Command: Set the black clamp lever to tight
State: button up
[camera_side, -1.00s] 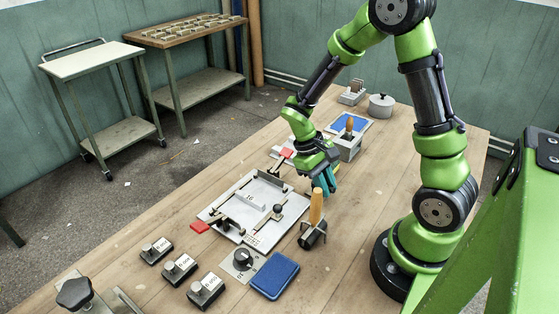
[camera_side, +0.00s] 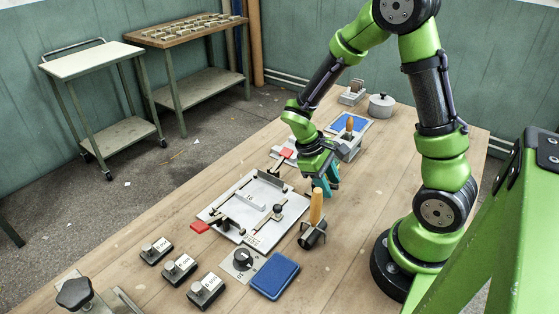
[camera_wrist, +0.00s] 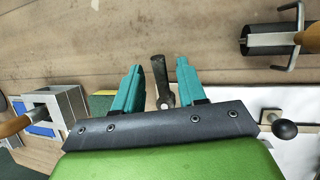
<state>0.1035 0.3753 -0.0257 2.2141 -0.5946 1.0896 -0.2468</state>
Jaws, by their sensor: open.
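A black lever (camera_wrist: 160,82), which looks like the clamp lever, shows in the wrist view between my fingers, with a rounded hub at its lower end. My gripper (camera_wrist: 160,68) is open, with one teal finger on each side of the lever. I cannot tell whether either finger touches it. In the side view my gripper (camera_side: 326,187) hangs low beside the right edge of the pale plate fixture (camera_side: 232,218). The lever cannot be made out there, behind or below the fingers. Its tight and loose marks are not readable.
A roller with a wooden handle (camera_side: 315,208) stands close in front of my gripper. A grey holder with a wooden-handled tool (camera_side: 348,143) is behind it. A black ball knob (camera_wrist: 285,129) is right of my fingers.

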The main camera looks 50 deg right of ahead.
jog(key=v, duration=1.6)
jog(key=shift+r, duration=0.35)
jog(key=shift+w, duration=0.15)
jog(key=s+a+r+m+t+y, duration=0.4)
jog(key=s+a+r+t, duration=0.2)
jog(key=t, duration=0.5)
jog(key=shift+s+a+m+t, duration=0.3)
jog(key=shift+s+a, duration=0.5)
jog(key=shift+a, duration=0.3)
